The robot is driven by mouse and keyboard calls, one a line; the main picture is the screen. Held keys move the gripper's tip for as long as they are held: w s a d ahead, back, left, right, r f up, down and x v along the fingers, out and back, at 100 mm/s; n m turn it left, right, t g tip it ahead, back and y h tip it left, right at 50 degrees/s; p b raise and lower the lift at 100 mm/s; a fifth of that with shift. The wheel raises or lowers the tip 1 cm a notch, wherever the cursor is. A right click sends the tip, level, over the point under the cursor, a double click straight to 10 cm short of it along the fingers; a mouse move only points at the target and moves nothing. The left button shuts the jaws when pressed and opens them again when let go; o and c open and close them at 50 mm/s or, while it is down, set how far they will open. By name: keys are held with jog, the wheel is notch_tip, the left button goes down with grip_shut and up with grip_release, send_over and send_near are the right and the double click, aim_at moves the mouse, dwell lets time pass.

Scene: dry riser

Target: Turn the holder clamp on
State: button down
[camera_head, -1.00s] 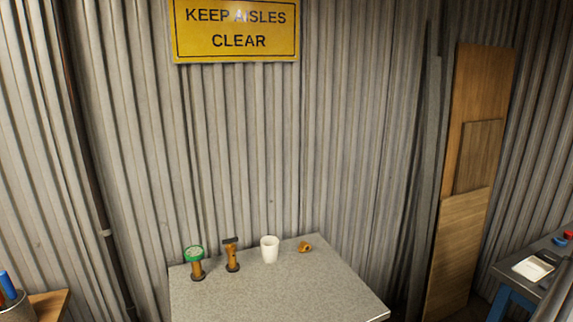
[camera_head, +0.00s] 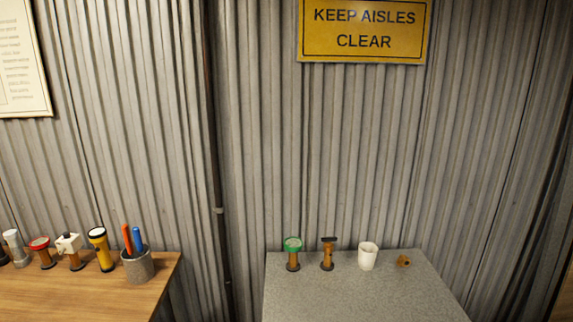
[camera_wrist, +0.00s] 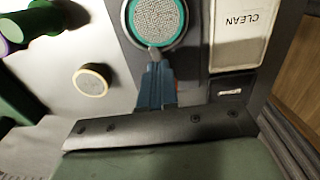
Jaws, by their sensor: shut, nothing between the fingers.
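I cannot pick out a holder clamp for certain in either view. In the wrist view, my gripper (camera_wrist: 154,58) shows as narrow blue-grey fingers, shut and empty. Its tips lie in the picture just below a round, grey-meshed part with a green rim (camera_wrist: 157,18); I cannot tell whether they touch. In the head view, a green-topped brass fitting (camera_head: 292,254) and a brass fitting with a dark crossbar (camera_head: 328,253) stand upright on a grey table (camera_head: 350,297). My gripper is not seen in the head view.
A white cup (camera_head: 368,256) and a small brass piece (camera_head: 403,261) are on the grey table. A wooden table (camera_head: 70,297) at left holds a yellow torch (camera_head: 101,250), a tool pot (camera_head: 138,267) and several fittings. The wrist view shows a "CLEAN" label (camera_wrist: 241,30) and a pale round knob (camera_wrist: 91,80).

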jog(key=shift+d+r, duration=0.1)
jog(key=shift+d, duration=0.3)
jog(key=shift+w+d, duration=0.1)
jog(key=shift+w, duration=0.3)
dwell(0.5)
jog(key=shift+a, duration=0.45)
jog(key=r, duration=0.5)
jog(key=shift+s+a+r, duration=0.15)
jog(key=shift+a+r, duration=0.05)
jog(key=shift+r, duration=0.2)
